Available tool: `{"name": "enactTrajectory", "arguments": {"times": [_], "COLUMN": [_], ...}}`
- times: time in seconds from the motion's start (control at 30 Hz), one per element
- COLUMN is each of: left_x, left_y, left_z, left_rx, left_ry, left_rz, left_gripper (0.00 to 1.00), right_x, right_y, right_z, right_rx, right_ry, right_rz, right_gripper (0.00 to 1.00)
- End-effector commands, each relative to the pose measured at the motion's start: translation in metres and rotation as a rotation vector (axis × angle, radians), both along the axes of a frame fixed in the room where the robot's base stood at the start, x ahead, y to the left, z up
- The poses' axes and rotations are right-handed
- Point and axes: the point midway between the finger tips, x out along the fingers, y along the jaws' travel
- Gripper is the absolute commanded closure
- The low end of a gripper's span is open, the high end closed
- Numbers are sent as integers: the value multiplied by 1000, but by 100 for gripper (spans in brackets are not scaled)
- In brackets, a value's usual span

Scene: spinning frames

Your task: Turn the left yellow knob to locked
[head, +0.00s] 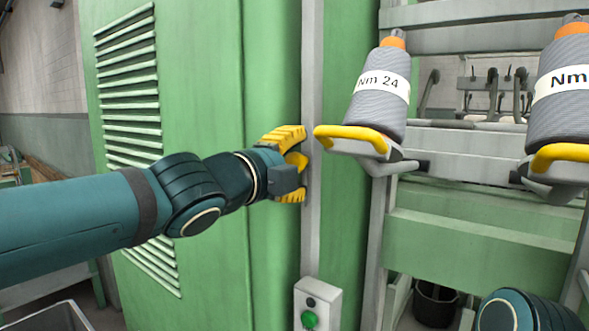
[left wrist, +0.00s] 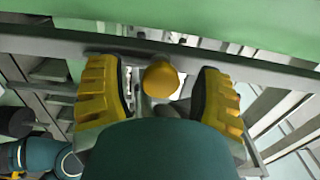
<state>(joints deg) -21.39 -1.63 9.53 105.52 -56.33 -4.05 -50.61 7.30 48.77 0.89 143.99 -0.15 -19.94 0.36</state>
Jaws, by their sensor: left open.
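A rounded yellow knob (left wrist: 160,80) shows in the left wrist view, in front of a grey bar. My left gripper (left wrist: 160,92) is open, with one yellow finger on each side of the knob and a gap on both sides. In the head view my left gripper (head: 288,166) reaches from the left to the grey upright post. A small yellow piece (head: 297,160) between its fingers looks like the knob, mostly hidden by the gripper. I cannot read the knob's locked position. My right gripper is out of view.
Two grey bobbins stand to the right, the nearer one labelled Nm 24 (head: 380,85). Below them are yellow handles, the left one (head: 352,138) close beside my left gripper. A green cabinet (head: 190,100) is behind my arm. A box with a green button (head: 310,319) is below.

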Motion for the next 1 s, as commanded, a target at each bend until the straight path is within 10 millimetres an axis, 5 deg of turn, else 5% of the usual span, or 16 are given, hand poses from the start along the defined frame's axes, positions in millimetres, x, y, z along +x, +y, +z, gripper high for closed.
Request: {"name": "enactTrajectory", "arguments": {"times": [0.27, 0.47, 1.0], "left_x": [1, 1, 0], "left_y": [-1, 0, -1], "left_z": [1, 0, 1], "left_rx": [-1, -1, -300], "left_ry": [-1, -1, 217], "left_rz": [0, 0, -1], "left_gripper": [32, 100, 100], "right_x": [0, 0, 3], "right_y": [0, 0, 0], "right_z": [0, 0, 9], "right_rx": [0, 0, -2], "right_ry": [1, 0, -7], "right_rz": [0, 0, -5], "right_gripper": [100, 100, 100]}}
